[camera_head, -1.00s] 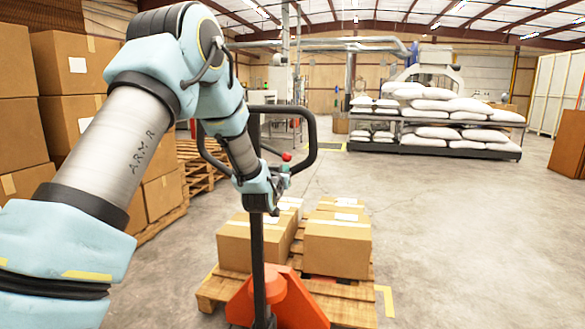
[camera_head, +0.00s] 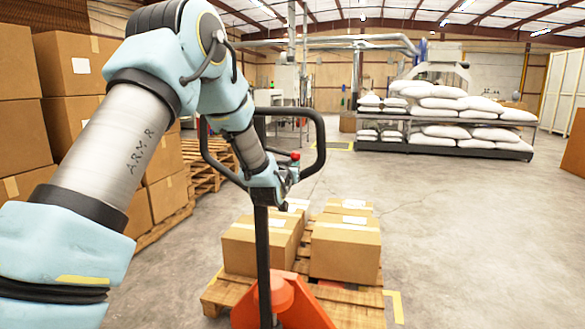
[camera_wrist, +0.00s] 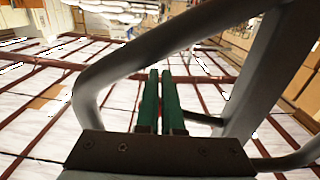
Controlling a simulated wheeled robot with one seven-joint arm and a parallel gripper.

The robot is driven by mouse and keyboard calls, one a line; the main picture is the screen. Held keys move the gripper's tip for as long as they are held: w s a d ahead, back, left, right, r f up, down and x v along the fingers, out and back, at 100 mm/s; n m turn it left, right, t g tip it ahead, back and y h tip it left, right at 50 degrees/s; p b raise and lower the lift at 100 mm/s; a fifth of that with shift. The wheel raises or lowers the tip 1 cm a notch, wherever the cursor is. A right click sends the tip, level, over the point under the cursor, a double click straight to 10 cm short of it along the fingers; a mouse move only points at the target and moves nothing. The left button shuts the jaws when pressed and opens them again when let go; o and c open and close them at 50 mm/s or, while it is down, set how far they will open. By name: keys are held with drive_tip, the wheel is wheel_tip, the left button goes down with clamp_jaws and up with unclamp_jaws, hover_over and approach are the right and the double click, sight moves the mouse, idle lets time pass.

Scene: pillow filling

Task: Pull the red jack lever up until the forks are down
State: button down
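The pallet jack has an orange base (camera_head: 280,301) and a dark upright shaft topped by a black loop handle (camera_head: 321,145). A small red knob, apparently the jack lever (camera_head: 295,156), shows inside the loop. My gripper (camera_head: 288,177) is at the lower part of the loop, just below the red knob. In the wrist view, its two green fingers (camera_wrist: 160,100) are side by side with only a thin gap and nothing visible between them. The grey loop handle (camera_wrist: 185,35) surrounds them, and a dark rod sits just right of them. The forks are hidden under the load.
A wooden pallet (camera_head: 345,302) carries several cardboard boxes (camera_head: 345,250) beyond the jack. Tall box stacks (camera_head: 70,65) stand at the left. White sacks (camera_head: 445,105) lie on a rack (camera_head: 480,151) at the back. Open concrete floor lies to the right.

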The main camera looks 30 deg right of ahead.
drive_tip(key=shift+s+r+p, duration=0.2)
drive_tip(key=shift+r+p, duration=0.1)
drive_tip(key=shift+r, duration=0.8)
drive_tip(key=shift+r+p, duration=0.5)
drive_tip(key=shift+r, duration=1.05)
drive_tip(key=shift+f, duration=0.15)
drive_tip(key=shift+f+b, duration=1.7)
drive_tip(key=shift+b, duration=0.35)
drive_tip(key=b+v, duration=0.5)
drive_tip(key=v, duration=0.8)
drive_tip(key=shift+a, duration=0.15)
